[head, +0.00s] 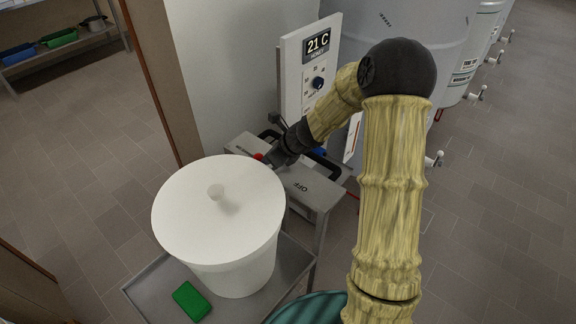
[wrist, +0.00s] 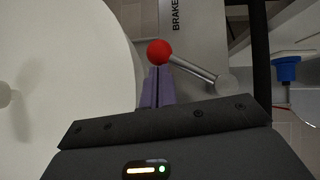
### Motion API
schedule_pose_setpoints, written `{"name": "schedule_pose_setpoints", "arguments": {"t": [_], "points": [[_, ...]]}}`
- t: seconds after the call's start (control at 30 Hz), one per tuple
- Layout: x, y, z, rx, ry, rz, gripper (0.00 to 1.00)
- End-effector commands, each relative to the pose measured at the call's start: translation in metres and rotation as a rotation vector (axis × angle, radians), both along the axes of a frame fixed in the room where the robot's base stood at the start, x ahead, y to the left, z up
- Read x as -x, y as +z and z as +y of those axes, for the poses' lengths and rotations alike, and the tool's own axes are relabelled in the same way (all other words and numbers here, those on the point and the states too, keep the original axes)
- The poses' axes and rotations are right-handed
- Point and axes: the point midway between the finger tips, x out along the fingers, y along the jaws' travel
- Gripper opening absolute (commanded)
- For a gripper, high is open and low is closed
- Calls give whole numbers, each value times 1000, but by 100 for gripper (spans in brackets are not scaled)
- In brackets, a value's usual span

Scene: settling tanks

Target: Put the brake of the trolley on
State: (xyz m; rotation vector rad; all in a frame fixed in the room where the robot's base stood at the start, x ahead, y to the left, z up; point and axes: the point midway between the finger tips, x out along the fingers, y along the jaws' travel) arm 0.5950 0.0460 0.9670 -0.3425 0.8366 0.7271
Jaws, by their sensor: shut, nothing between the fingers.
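The trolley (head: 141,292) stands in front of me, with a raised grey plate at its far end. The plate is marked OFF (head: 302,187) near its right end, and BRAKE in the wrist view (wrist: 176,15). The brake lever is a metal rod (wrist: 192,69) with a red knob (wrist: 158,52); the knob also shows in the head view (head: 258,156). The rod runs from the knob down right to a pale pivot (wrist: 227,85). My gripper (wrist: 158,70) is shut and empty, its purple fingertips right at the knob. I cannot tell whether they touch it.
A large white lidded tub (head: 232,255) and a green block (head: 192,301) sit on the trolley, the tub close to my gripper's left. A panel reading 21 C (head: 312,70) and a grey tank (head: 405,30) stand behind. Floor at right is clear.

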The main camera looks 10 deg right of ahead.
Motion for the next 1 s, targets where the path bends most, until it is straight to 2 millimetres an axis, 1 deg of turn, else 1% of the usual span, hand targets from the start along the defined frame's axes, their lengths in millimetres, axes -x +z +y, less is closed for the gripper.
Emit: {"name": "schedule_pose_setpoints", "arguments": {"t": [0.67,0.87,1.0], "points": [[-2,1,2,-1,6,-3,0],[7,4,-8,0,6,-1,0],[21,8,-22,1,9,-2,0]]}}
